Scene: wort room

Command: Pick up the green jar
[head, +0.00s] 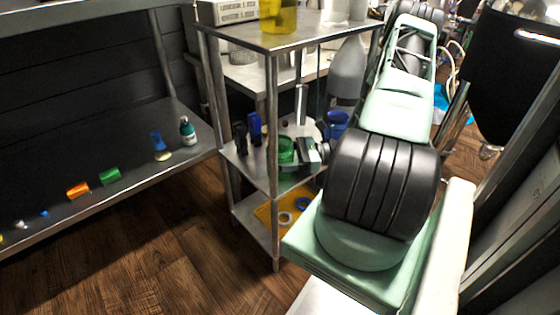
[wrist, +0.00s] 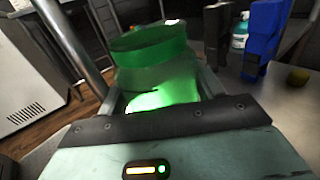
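The green jar (head: 287,149) is a see-through green cylinder at the middle shelf of the metal rack in the head view. In the wrist view the jar (wrist: 152,60) fills the space in front of my palm, with a brighter green patch low on it. My gripper (head: 300,153) reaches it from the right. In the wrist view my gripper's fingers (wrist: 160,88) lie on both sides of the jar, close to its wall. Whether they touch it is unclear. The jar's lower part is hidden behind my gripper.
A rack post (head: 271,120) rises close by. A yellow tray (head: 265,215) is on the shelf below. The floor (head: 170,250) at left is clear.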

